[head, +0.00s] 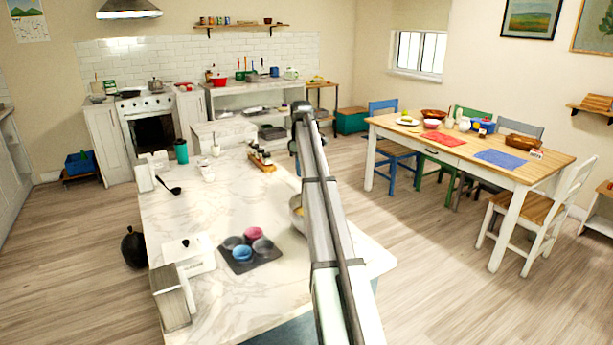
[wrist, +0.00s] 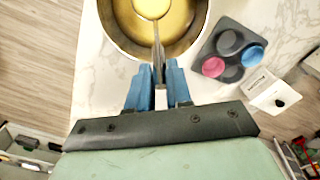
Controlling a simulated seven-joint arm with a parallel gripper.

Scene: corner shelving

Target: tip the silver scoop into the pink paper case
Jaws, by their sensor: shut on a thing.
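My gripper (wrist: 159,82) has its blue fingers shut on the handle of the silver scoop (wrist: 157,45). The scoop's round head is over or in a metal bowl (wrist: 110,25) of yellow batter, at the top of the wrist view. The head looks yellow inside; I cannot tell whether it touches the batter. The pink paper case (wrist: 213,67) sits in a dark muffin tin (wrist: 206,48), right of the bowl; it also shows in the head view (head: 252,232). A blue case (wrist: 252,55) sits diagonally across. In the head view my arm hides the fingers and part of the bowl (head: 296,212).
The tin stands on a marble-topped island (head: 210,300). A white lidded box (head: 192,258) and a grey upright box (head: 172,297) stand left of it.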

